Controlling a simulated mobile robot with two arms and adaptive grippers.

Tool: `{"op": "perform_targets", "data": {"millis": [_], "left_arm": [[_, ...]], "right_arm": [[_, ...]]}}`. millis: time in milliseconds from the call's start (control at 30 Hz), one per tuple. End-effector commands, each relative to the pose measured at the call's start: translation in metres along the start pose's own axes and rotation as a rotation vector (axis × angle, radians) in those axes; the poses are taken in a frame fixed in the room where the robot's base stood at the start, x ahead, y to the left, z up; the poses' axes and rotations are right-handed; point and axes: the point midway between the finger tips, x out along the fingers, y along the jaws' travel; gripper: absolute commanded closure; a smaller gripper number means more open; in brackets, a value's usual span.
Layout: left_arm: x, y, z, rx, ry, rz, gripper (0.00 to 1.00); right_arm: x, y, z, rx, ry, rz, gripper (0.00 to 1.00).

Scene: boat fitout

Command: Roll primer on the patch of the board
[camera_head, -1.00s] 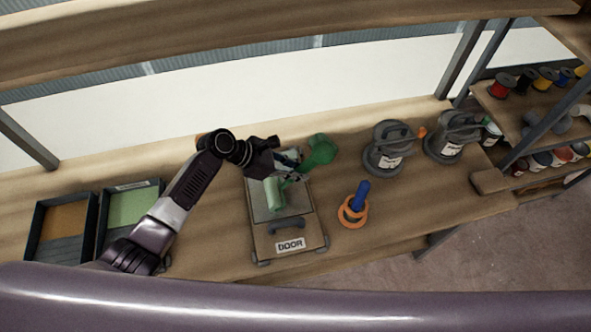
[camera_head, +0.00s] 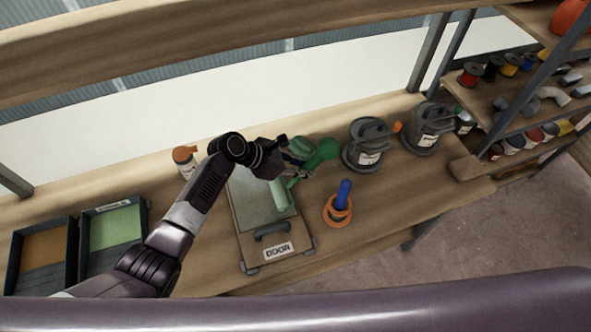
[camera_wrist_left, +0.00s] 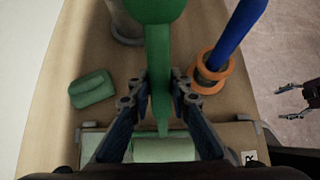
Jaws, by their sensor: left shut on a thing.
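The board (camera_head: 245,250), labelled DOOR, lies on the bench with a pale grey-green patch (camera_head: 248,198) on its upper part. My left gripper (camera_head: 290,172) is shut on the green handle (camera_head: 322,152) of a roller. The handle runs between the fingertips in the left wrist view (camera_wrist_left: 160,85). The pale green roller sleeve (camera_head: 279,196) is over the right side of the patch; whether it touches cannot be told. It also shows low in the left wrist view (camera_wrist_left: 163,149). My right gripper (camera_wrist_left: 288,102) shows only at that view's right edge, open and empty.
A green tray (camera_head: 113,225) and a brown tray (camera_head: 45,250) stand left. An orange-capped bottle (camera_head: 185,160) stands behind my left arm. Orange rings with a blue handle (camera_head: 341,203) and grey cans (camera_head: 366,148) are right. A green block (camera_wrist_left: 92,89) lies beyond the board.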

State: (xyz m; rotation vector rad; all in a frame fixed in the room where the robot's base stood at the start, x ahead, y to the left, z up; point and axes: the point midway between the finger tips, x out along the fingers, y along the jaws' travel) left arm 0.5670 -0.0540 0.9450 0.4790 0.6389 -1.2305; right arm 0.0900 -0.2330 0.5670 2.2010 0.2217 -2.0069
Motion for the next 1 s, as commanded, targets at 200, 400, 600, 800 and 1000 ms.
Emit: {"op": "perform_targets", "data": {"millis": [200, 400, 600, 800, 1000], "left_arm": [[0.011, 0.000, 0.011, -0.001, 0.000, 0.000, 1.00], [0.011, 0.000, 0.011, 0.000, 0.000, 0.001, 1.00], [0.004, 0.001, 0.004, -0.001, -0.001, 0.001, 1.00], [-0.015, 0.001, -0.014, 0.000, 0.000, 0.001, 1.00], [-0.023, 0.000, -0.021, 0.000, -0.001, 0.001, 1.00]], "right_arm": [[0.000, 0.000, 0.000, 0.000, 0.000, 0.000, 0.31], [0.000, 0.000, 0.000, 0.000, 0.000, 0.000, 0.31], [0.000, 0.000, 0.000, 0.000, 0.000, 0.000, 0.31], [0.000, 0.001, 0.000, -0.001, 0.000, 0.002, 0.31], [0.000, 0.002, 0.000, -0.001, 0.000, 0.002, 0.31]]}}
